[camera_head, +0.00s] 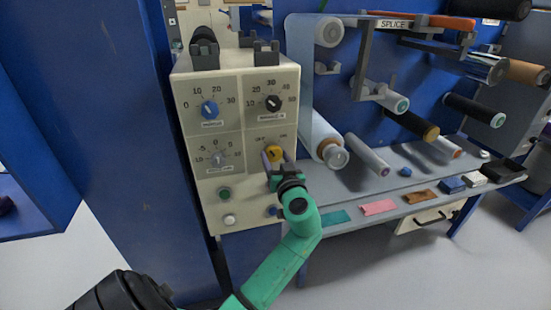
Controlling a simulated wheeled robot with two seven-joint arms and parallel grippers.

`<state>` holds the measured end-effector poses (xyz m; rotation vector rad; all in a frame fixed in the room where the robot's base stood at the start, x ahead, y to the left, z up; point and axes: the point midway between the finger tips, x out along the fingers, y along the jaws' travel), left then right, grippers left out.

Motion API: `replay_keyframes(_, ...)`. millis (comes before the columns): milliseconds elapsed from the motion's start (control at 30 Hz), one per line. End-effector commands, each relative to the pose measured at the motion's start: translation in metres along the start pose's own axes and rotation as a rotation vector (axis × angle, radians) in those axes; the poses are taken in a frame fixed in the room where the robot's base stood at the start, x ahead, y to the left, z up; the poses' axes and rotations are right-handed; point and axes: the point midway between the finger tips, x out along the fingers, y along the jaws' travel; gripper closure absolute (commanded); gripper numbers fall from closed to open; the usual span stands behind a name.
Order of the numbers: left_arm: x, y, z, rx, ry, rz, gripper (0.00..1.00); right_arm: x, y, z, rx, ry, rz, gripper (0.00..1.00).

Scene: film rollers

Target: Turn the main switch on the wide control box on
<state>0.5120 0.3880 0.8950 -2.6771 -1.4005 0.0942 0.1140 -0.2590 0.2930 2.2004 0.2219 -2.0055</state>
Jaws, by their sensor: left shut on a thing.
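The wide control box (195,138) is cream-coloured and stands upright at the centre left, with several dials and buttons on its front. The main switch (273,152) is a yellow rotary knob at the lower right of the dials, with small labels above it at left and right. My left gripper (274,160) is at this knob, its fingers around it and shut on it. The gripper covers the knob's lower part, and its exact angle is hard to tell. My right gripper is not in view.
A blue dial (209,109) and a black dial (272,103) sit above the switch. A green button (224,194) and a white button (229,220) are at the lower left. Film rollers (368,154) and a grey shelf (345,207) stand close on the right.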

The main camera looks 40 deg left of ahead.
Motion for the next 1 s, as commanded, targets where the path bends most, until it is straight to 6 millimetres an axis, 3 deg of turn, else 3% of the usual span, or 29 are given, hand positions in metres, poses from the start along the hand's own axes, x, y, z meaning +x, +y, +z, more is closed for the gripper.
replay_keyframes(467,0.0,0.0,0.0,0.373,-0.002,-0.001,0.92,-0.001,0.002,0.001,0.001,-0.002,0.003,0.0)
replay_keyframes(1000,0.0,0.0,-0.001,0.877,-0.002,0.001,0.92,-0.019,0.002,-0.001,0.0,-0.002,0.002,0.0)
